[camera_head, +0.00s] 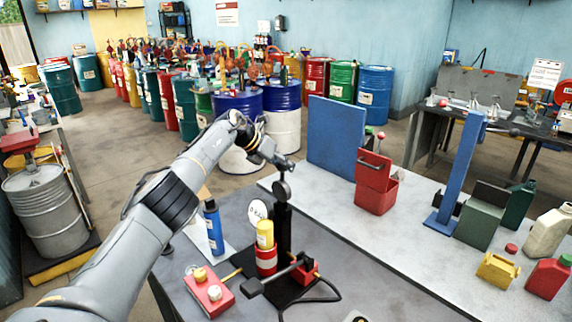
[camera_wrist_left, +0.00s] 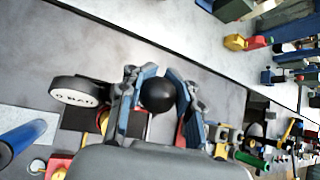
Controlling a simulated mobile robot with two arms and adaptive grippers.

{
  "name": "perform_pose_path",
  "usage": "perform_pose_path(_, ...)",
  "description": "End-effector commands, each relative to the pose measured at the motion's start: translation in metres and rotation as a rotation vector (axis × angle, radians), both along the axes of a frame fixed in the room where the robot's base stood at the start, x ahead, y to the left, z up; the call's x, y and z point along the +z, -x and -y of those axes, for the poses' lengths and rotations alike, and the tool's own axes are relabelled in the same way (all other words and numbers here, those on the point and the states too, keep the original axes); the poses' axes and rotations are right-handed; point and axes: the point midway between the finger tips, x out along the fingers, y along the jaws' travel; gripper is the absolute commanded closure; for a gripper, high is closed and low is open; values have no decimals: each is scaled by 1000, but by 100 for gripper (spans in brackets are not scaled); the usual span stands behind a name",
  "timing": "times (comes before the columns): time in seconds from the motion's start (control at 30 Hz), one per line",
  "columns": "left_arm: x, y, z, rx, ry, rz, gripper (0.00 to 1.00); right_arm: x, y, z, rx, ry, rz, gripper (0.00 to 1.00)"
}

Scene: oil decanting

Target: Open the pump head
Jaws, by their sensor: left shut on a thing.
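The black pump (camera_head: 283,232) stands upright on a dark base on the grey table, with a round black head (camera_head: 281,190) at its top. My left gripper (camera_head: 284,168) is at the top of the pump. In the left wrist view, its two fingers (camera_wrist_left: 157,85) are closed around a black ball knob (camera_wrist_left: 158,95). A white dial gauge (camera_head: 257,212) faces out beside the post; it also shows in the left wrist view (camera_wrist_left: 78,91). A black lever (camera_head: 275,277) lies low in front of the pump. My right gripper is not in view.
A yellow-and-red canister (camera_head: 265,250), a blue bottle (camera_head: 213,228) and a red box (camera_head: 209,294) stand close to the pump. A red open box (camera_head: 376,185), blue panel (camera_head: 333,138) and blue stand (camera_head: 456,175) are further right. The light tabletop (camera_head: 400,255) between is clear.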

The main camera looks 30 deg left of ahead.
Motion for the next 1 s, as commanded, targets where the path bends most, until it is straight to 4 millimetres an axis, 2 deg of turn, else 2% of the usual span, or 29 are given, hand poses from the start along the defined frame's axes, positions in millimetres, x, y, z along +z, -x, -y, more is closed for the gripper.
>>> perform_pose_path(0.03,12,-3,-2,8,3,17,100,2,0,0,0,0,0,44)
perform_pose_path(0.63,11,-4,-2,6,-3,4,100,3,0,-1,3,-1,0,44)
perform_pose_path(0.67,11,-4,-2,6,-3,4,70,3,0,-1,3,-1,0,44)
perform_pose_path(0.8,9,-3,-2,5,-5,-1,43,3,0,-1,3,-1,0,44)
perform_pose_path(1.0,6,-2,-1,3,-6,-7,43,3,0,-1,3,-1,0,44)
